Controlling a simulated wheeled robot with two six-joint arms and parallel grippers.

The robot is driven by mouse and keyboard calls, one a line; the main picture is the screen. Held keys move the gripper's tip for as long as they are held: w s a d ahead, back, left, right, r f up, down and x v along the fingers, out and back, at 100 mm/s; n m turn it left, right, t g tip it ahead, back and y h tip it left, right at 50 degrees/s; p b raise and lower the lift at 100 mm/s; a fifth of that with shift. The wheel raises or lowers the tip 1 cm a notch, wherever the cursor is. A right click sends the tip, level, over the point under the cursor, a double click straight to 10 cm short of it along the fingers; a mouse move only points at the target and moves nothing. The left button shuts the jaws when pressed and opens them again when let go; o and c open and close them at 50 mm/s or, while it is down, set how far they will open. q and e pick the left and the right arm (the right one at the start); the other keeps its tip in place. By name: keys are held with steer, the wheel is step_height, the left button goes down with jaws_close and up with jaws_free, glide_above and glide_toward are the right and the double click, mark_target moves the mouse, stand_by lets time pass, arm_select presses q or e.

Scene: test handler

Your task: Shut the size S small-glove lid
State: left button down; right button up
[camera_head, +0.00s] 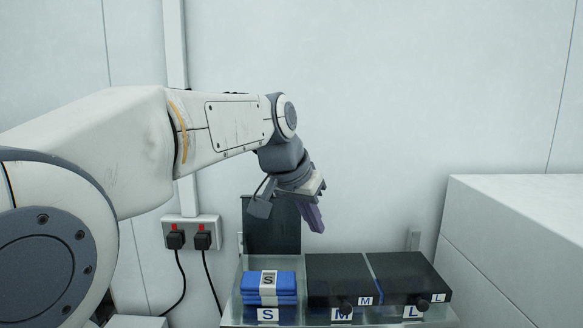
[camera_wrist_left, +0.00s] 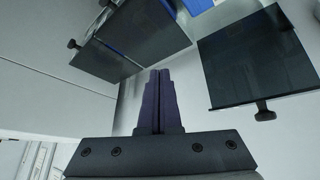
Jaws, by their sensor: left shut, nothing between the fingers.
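The size S lid (camera_head: 272,228) is a dark panel standing open and upright behind the S compartment. In the left wrist view the open lid (camera_wrist_left: 258,60) is at the right, its knob (camera_wrist_left: 264,113) on its free edge. Blue glove packs (camera_head: 268,284) labelled S lie in the open compartment below; a bit of blue (camera_wrist_left: 197,5) shows at the top of the wrist view. My left gripper (camera_head: 314,218), with purple fingers, is shut and empty near the lid's right edge. The fingertips (camera_wrist_left: 160,74) show a gap from the lid. My right gripper is not in view.
The M lid (camera_head: 338,277) and L lid (camera_head: 407,272) lie closed to the right, with dark front knobs. A white block (camera_head: 520,235) stands at the far right. A wall socket (camera_head: 190,232) with two plugs and cables is at the left. Open air lies above the closed lids.

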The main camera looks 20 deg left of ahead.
arm_select(q)
steer(key=w+a+r+n+t+y+p, duration=0.1)
steer(key=w+a+r+t, duration=0.15)
steer(key=a+r, duration=0.35)
steer(key=w+a+r+t, duration=0.1)
steer(key=w+a+r, duration=0.2)
steer(key=a+r, duration=0.25)
steer(key=shift+g, duration=0.25)
steer(key=w+f+p, duration=0.1)
steer(key=f, duration=0.1)
steer(key=w+f+p, duration=0.1)
steer(key=f, duration=0.1)
steer(key=w+f+p, duration=0.1)
steer(key=f+p, duration=0.1)
steer(key=shift+d+f, duration=0.2)
steer(key=shift+f, duration=0.05)
steer(key=shift+y, duration=0.3)
